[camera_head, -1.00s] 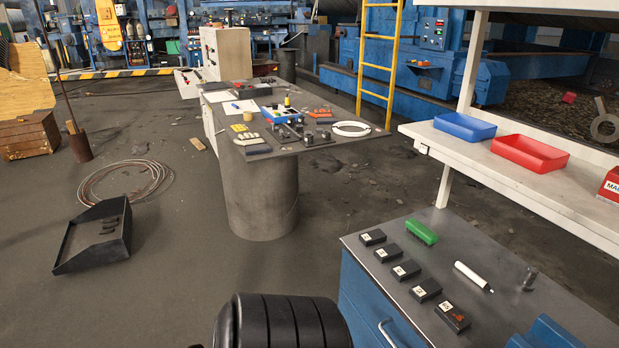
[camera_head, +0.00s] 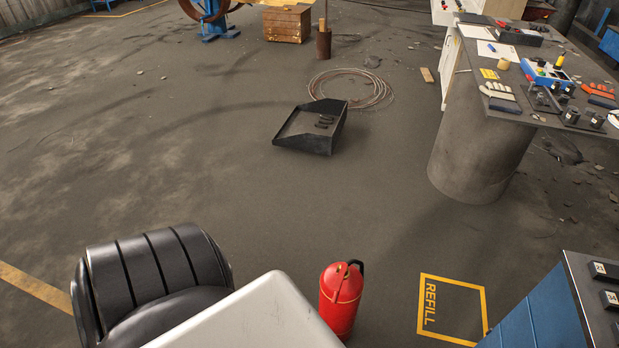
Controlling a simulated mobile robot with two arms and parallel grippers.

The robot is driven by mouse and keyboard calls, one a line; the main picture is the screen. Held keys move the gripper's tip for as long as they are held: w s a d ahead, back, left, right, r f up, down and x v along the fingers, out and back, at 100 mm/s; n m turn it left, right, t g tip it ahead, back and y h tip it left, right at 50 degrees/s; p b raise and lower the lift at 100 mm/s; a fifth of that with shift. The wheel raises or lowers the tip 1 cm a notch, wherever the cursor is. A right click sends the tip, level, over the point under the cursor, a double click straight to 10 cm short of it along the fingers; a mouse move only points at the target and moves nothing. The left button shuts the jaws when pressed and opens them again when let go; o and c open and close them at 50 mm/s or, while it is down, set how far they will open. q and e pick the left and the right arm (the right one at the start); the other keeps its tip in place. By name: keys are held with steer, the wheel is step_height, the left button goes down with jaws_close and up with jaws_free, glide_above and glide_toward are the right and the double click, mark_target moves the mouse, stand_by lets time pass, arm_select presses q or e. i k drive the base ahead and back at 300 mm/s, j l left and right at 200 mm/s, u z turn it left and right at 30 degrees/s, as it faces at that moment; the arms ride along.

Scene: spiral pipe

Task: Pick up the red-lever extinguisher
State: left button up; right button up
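A red fire extinguisher (camera_head: 341,298) stands upright on the floor at the bottom centre of the head view. Its top has a dark handle or hose and a small brass-coloured part; I cannot make out a red lever on it. Its lower end is cut off by the frame edge. A pale grey slab-like surface (camera_head: 255,322) lies just left of it and may hide part of it. Neither of my grippers shows in the view.
A yellow floor square marked REFILL (camera_head: 452,308) lies right of the extinguisher. A blue cabinet (camera_head: 545,315) stands at the lower right, a black chair (camera_head: 155,270) at the lower left. A black tray (camera_head: 312,128), wire coil (camera_head: 372,88) and round-based table (camera_head: 480,155) stand farther off. Open floor lies between.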

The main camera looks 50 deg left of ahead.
mark_target(337, 306)
steer(key=u, duration=1.3)
steer(key=i+j+z, duration=0.15)
steer(key=z, duration=0.35)
steer(key=j+z, duration=0.5)
steer(key=i+l, duration=0.05)
steer(key=l, duration=0.05)
